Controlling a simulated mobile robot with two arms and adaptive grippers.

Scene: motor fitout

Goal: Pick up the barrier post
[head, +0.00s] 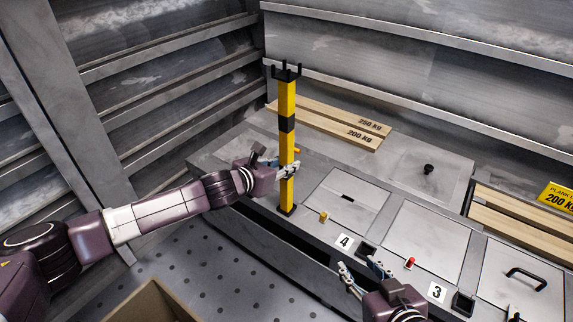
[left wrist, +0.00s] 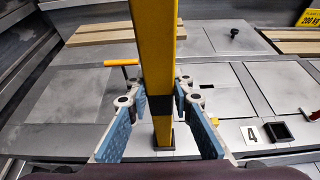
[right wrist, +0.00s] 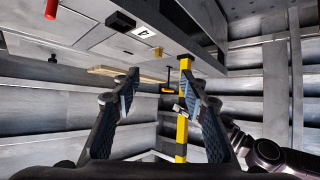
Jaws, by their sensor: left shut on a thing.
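The barrier post (head: 287,104) is a tall yellow square post with black bands and a black pronged top. It stands upright at the front left edge of the grey bench, and I cannot tell whether its foot touches the bench. My left gripper (head: 290,171) is shut on its lower half; in the left wrist view the post (left wrist: 155,50) runs between the blue-padded fingers. My right gripper (head: 361,270) is open and empty at the bench's front edge, near the number 4 label. The post (right wrist: 181,136) also shows beyond its fingers in the right wrist view.
The bench has grey lids (head: 346,201), a yellow knob (head: 323,217), a red knob (head: 409,263) and a black handle (head: 526,278). Wooden planks (head: 335,127) lie behind the post. Ribbed metal walls close the back and left. A cardboard box (head: 150,303) is at the lower left.

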